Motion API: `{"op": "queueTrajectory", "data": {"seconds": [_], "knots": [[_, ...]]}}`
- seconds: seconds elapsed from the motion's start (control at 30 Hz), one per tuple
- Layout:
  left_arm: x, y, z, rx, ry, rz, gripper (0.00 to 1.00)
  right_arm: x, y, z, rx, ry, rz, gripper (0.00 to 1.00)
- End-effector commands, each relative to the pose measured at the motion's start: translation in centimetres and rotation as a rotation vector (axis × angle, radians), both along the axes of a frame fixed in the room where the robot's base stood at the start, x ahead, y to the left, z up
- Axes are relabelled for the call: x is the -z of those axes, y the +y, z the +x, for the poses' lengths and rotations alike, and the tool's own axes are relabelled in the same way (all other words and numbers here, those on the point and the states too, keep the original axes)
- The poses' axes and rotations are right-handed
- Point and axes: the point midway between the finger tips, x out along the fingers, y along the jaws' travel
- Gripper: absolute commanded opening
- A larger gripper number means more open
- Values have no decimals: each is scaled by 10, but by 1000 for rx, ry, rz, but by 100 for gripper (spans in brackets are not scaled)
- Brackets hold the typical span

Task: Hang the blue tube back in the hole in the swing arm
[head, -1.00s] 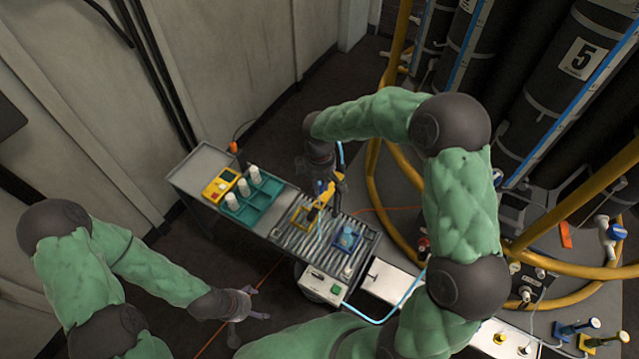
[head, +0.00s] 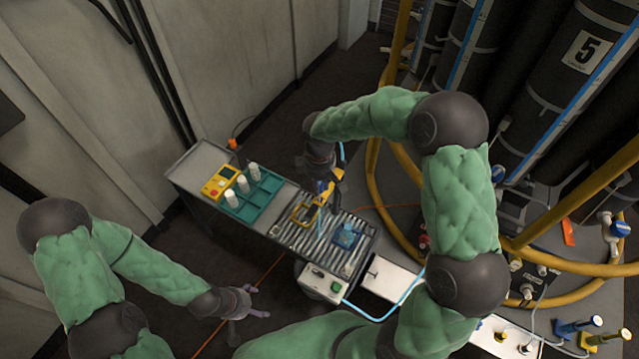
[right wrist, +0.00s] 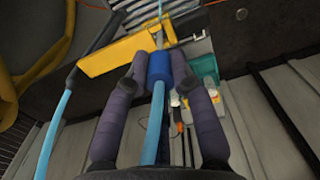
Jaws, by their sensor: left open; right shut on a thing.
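My right gripper (right wrist: 158,75) is shut on the blue collar (right wrist: 159,66) of the light blue tube (right wrist: 155,115). The tube runs from the collar towards the wrist camera. The yellow swing arm (right wrist: 115,55) lies just beyond the fingertips, its end close to the collar. A thin light blue length shows past the collar at that end; I cannot tell whether it is in the hole. In the head view the right gripper (head: 335,177) is above the roller trolley, beside the yellow arm (head: 324,193). My left gripper (head: 256,302) is open and empty, low at the left.
The wall is left.

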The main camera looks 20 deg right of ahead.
Motion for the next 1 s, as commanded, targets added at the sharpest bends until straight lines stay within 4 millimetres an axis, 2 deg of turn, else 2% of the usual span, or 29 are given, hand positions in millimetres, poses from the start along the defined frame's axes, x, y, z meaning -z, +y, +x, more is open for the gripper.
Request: {"op": "queueTrajectory", "data": {"seconds": [1.0], "knots": [[24,0,0,0,0,0,80,36,0,0,1,0,0,5]]}}
